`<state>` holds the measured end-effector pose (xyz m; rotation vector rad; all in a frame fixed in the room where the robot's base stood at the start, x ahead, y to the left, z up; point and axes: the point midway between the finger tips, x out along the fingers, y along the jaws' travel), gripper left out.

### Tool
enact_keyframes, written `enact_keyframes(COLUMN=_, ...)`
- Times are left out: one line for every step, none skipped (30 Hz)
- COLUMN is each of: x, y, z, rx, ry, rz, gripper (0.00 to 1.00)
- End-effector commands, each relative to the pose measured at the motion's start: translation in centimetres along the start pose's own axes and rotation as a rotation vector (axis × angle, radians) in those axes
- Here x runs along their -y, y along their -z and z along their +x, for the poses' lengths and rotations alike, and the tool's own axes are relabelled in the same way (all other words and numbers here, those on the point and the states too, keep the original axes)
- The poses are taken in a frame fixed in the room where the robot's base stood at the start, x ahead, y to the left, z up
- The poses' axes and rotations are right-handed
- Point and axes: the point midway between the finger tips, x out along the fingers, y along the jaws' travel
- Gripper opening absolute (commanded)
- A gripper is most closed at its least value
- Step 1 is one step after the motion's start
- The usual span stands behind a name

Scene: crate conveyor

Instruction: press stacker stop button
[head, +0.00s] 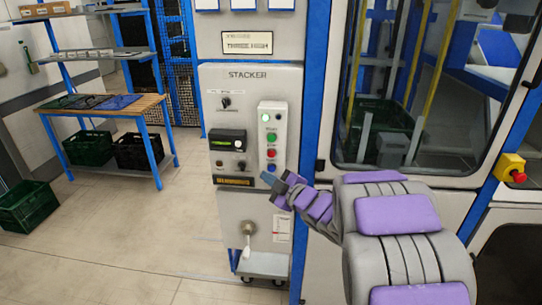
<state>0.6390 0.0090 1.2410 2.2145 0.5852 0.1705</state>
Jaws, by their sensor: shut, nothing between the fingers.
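The grey stacker panel (240,88) stands in the middle of the head view, labelled STACKER. A pale button box (273,107) on its right side carries a lit lamp (265,117) at the top, a green button (271,137), a red button (271,153) and a blue button (271,168) in a column. My gripper (270,179) is shut and empty. Its tip appears just below the blue button in the picture, lower than the red one. All the buttons are visible. Whether the tip touches the panel cannot be told.
A black display unit (228,140) and knobs sit left of the button box. A blue post (315,80) and a windowed machine door stand to the right, with a yellow-and-red emergency stop (510,168). A workbench (105,104) and dark crates are at left. Open floor lies between.

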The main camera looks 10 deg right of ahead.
Motion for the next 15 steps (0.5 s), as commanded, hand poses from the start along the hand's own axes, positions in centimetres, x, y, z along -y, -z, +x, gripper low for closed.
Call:
enact_keyframes(x=-0.1, y=-0.1, z=0.1, rx=0.0, ry=0.0, rz=0.001, gripper=0.0)
enact_keyframes(x=-0.2, y=-0.1, z=0.2, rx=0.0, ry=0.001, rz=0.001, gripper=0.0)
enact_keyframes(x=-0.3, y=-0.3, z=0.4, rx=0.001, ry=0.001, rz=0.002, gripper=0.0)
enact_keyframes(x=-0.3, y=-0.4, z=0.5, rx=0.001, ry=0.001, rz=0.002, gripper=0.0)
enact_keyframes(x=-0.5, y=-0.5, z=0.7, rx=0.001, ry=0.001, rz=0.003, gripper=0.0)
enact_keyframes(x=-0.6, y=-0.7, z=0.9, rx=0.001, ry=0.001, rz=0.003, gripper=0.0)
enact_keyframes(x=-0.8, y=-0.8, z=1.1, rx=0.001, ry=0.001, rz=0.003, gripper=0.0)
enact_keyframes(x=-1.0, y=-1.0, z=1.4, rx=0.001, ry=0.001, rz=0.003, gripper=0.0)
enact_keyframes(x=-1.3, y=-1.2, z=1.7, rx=0.0, ry=0.0, rz=0.002, gripper=0.0)
enact_keyframes(x=-1.5, y=-1.3, z=1.9, rx=-0.001, ry=-0.001, rz=0.001, gripper=0.0)
enact_keyframes(x=-1.7, y=-1.5, z=2.2, rx=-0.001, ry=-0.001, rz=0.001, gripper=0.0)
enact_keyframes(x=-2.0, y=-1.7, z=2.5, rx=-0.001, ry=0.0, rz=0.001, gripper=0.0)
enact_keyframes(x=-2.1, y=-1.9, z=2.8, rx=-0.001, ry=0.001, rz=0.002, gripper=0.0)
enact_keyframes(x=-2.3, y=-2.1, z=3.1, rx=-0.001, ry=0.002, rz=0.003, gripper=0.0)
enact_keyframes(x=-2.6, y=-2.4, z=3.5, rx=-0.001, ry=0.001, rz=0.002, gripper=0.0)
